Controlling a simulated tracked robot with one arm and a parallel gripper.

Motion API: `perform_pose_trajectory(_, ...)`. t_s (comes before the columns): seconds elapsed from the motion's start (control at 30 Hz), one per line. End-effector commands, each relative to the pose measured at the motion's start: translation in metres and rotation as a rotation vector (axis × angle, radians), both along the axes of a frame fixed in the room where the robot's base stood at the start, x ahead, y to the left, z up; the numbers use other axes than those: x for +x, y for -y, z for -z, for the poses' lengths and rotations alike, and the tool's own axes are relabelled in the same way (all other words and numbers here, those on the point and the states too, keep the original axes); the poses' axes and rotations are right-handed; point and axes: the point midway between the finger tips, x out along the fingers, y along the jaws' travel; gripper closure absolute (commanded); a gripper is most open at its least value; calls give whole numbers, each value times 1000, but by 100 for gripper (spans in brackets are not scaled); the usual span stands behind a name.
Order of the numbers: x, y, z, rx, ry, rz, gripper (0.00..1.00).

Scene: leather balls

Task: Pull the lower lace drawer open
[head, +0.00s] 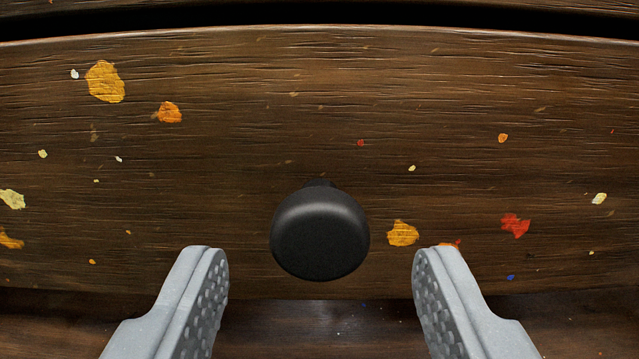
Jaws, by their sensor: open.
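A dark brown wooden drawer front (240,150), spattered with paint, fills most of the head view. A round black knob (320,236) stands out from its lower middle. My gripper (320,275) is open, with one grey finger to the left of the knob and one to the right. Both fingertips are apart from the knob, with a clear gap on each side. I cannot tell from this view how far the fingertips are from the drawer front. Nothing is between the fingers except the knob in the line of view.
A dark gap runs along the top edge of the drawer front, with a strip of wood (200,3) above it. Below the drawer front is a darker wooden surface (320,325). No loose objects show near the knob.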

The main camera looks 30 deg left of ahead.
Motion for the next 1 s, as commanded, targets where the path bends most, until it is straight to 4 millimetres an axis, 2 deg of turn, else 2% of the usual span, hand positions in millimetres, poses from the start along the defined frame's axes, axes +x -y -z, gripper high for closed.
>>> perform_pose_trajectory(0.2, 18, -11, -1, -1, 5, -3, 50)
perform_pose_trajectory(0.53, 20, -12, -1, 0, 2, -1, 50)
perform_pose_trajectory(0.57, 20, -12, -1, 0, 2, -1, 53)
perform_pose_trajectory(0.73, 20, -12, -1, 0, 2, -1, 100)
perform_pose_trajectory(1.0, 21, -15, -1, 0, 1, -10, 100)
